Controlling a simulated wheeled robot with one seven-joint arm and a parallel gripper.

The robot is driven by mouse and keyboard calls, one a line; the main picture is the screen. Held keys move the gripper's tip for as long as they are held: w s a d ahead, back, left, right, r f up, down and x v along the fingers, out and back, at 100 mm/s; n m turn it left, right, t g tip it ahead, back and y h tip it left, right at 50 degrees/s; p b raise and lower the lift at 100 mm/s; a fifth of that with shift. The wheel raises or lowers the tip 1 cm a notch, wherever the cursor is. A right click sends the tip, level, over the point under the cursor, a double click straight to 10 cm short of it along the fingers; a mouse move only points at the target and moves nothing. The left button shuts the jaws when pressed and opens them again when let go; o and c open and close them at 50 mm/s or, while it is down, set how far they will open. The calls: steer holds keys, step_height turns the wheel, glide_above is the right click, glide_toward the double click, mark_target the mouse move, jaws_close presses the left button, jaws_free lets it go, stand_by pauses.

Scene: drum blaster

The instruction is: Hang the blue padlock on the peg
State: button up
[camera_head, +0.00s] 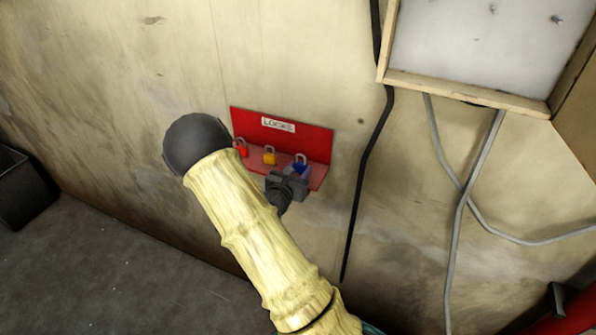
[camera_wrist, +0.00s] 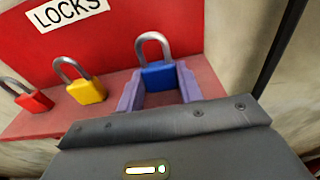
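The blue padlock (camera_wrist: 158,76) stands upright on the red lock shelf (camera_wrist: 40,122), its grey shackle up; in the head view the padlock (camera_head: 301,166) is partly covered by my gripper (camera_head: 289,178). In the wrist view my gripper (camera_wrist: 160,84) is open, with one purple finger on each side of the blue body near the fingertips. I cannot tell whether either finger touches it. Small metal pegs (camera_head: 557,19) stick out of the white framed board at the upper right; which one the task means is not clear.
A yellow padlock (camera_wrist: 88,91) and a red padlock (camera_wrist: 35,101) stand left of the blue one, the yellow nearer. A black cable (camera_head: 368,160) runs down the wall right of the shelf. Grey conduits (camera_head: 455,215) run below the board's wooden frame (camera_head: 465,93).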

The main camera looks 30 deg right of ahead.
steer(key=shift+r+p, duration=0.35)
steer(key=shift+r, duration=0.3)
steer(key=shift+c, duration=0.3)
steer(key=f+v, duration=0.1)
steer(key=v, duration=1.1)
steer(key=shift+f+b, duration=0.25)
steer(key=shift+b, duration=0.1)
stand_by(0.4)
steer(key=a+f+n+t+y+b, duration=0.1)
steer(key=a+f+n+t+y, duration=0.2)
steer(key=f, duration=0.9)
steer(key=a+f+n+t+y+b, duration=0.2)
steer(key=a+f+n+y, duration=0.4)
steer(key=f+y, duration=0.4)
step_height(320, 180, down, 4)
steer(key=shift+w+r+n+t, duration=0.25)
steer(key=shift+w+n+t, duration=0.05)
steer(key=shift+n+t, duration=0.4)
